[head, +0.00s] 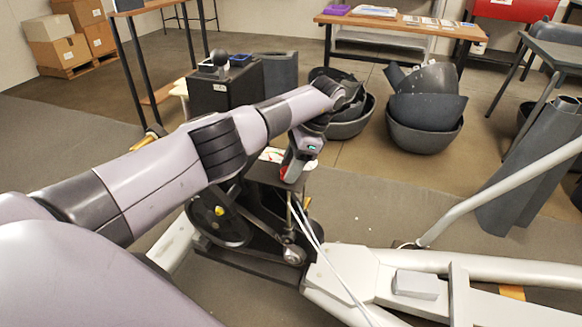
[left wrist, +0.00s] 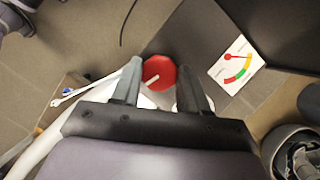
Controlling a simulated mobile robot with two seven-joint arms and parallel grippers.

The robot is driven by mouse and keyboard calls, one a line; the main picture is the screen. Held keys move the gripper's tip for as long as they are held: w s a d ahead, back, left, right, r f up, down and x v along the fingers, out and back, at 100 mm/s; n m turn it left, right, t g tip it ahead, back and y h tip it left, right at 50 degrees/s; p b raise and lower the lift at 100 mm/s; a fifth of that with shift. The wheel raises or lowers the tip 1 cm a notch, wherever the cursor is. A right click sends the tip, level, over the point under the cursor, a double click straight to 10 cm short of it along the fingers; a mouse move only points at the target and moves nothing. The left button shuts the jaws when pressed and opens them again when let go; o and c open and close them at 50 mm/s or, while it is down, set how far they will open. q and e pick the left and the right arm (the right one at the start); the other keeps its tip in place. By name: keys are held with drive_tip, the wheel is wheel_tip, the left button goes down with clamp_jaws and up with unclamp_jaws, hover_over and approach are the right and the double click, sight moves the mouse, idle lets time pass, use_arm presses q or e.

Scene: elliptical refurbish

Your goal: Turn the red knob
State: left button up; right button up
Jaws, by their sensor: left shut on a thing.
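The red knob (left wrist: 160,73) sits between the two fingers of my left gripper (left wrist: 159,69) in the left wrist view, and the fingers are shut on its sides. A white line on the knob's face points toward the lower left. In the head view my left gripper (head: 297,158) reaches down onto the dark machine, with a bit of red at its tip. A white gauge card (left wrist: 237,65) with a red, yellow and green arc and a red pointer lies beside the knob on the dark panel. My right gripper is not in view.
A dark wheel (head: 215,218) and a pale tubular frame (head: 480,262) surround the machine. White cables (head: 308,228) run down from it. A dark box with a black ball lever (head: 220,85) stands behind. Stacked dark bowls (head: 425,108) and a wooden-topped table (head: 405,25) are farther back.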

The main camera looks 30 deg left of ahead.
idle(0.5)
use_arm(q)
drive_tip(key=o, duration=1)
drive_tip(key=shift+r, duration=0.15)
